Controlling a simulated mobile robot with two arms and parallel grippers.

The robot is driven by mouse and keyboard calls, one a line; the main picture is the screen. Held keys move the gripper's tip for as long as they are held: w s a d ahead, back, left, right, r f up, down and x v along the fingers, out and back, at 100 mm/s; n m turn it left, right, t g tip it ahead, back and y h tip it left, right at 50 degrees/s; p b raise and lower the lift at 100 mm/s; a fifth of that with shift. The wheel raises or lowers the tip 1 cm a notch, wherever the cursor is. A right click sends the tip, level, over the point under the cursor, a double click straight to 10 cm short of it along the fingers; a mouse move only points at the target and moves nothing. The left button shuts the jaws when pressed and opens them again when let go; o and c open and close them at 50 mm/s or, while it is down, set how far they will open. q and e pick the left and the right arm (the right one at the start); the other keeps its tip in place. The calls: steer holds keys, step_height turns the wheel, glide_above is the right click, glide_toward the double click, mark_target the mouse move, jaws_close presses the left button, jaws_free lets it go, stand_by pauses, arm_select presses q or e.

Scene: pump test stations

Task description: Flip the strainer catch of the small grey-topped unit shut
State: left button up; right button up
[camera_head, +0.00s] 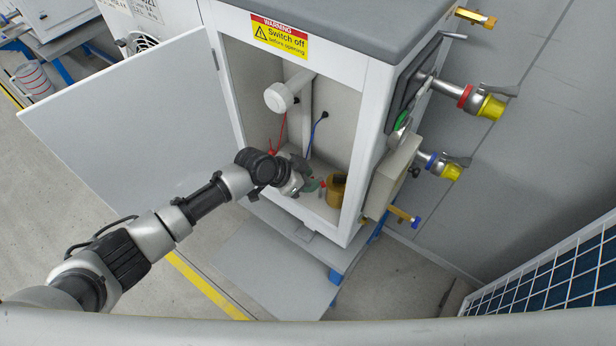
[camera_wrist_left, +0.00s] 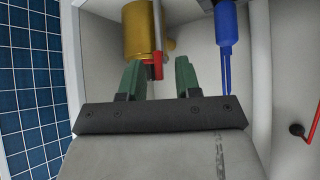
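The grey-topped unit (camera_head: 345,25) stands with its white door (camera_head: 130,115) swung open to the left. A brass cylinder (camera_head: 336,190), which looks like the strainer, sits low inside near the right wall. It also shows at the top of the left wrist view (camera_wrist_left: 142,30). My left gripper (camera_head: 314,184) is inside the opening beside the cylinder. Its green fingers (camera_wrist_left: 159,78) are apart, with the red part's end between or just beyond them; I cannot tell whether they touch.
A white round-ended pipe (camera_head: 280,97) juts out above my left arm. Yellow-capped couplings (camera_head: 490,107) and a beige box (camera_head: 392,175) stick out from the unit's right side.

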arm_select(q)
steer(key=shift+d+f, duration=0.1)
steer(key=shift+f, duration=0.05)
steer(key=shift+c, duration=0.3)
jaws_close()
steer(key=shift+r+p, duration=0.2)
steer(key=shift+p, duration=0.35)
steer(key=shift+s+d+f+n+t+y+p, duration=0.1)
steer(key=shift+s+d+n+t+y+p, duration=0.3)
steer(key=shift+n+p, duration=0.9)
steer(key=shift+s+n+t+y+p, duration=0.1)
steer(key=shift+n+t+y+p, duration=0.6)
steer(key=shift+p, duration=0.95)
steer(key=shift+s+d+f+n+t+y+p, duration=0.15)
steer(key=shift+n+t+y+p, duration=0.4)
steer(key=shift+n+p, duration=0.75)
steer(key=shift+r+t, duration=0.1)
steer(key=shift+t, duration=0.15)
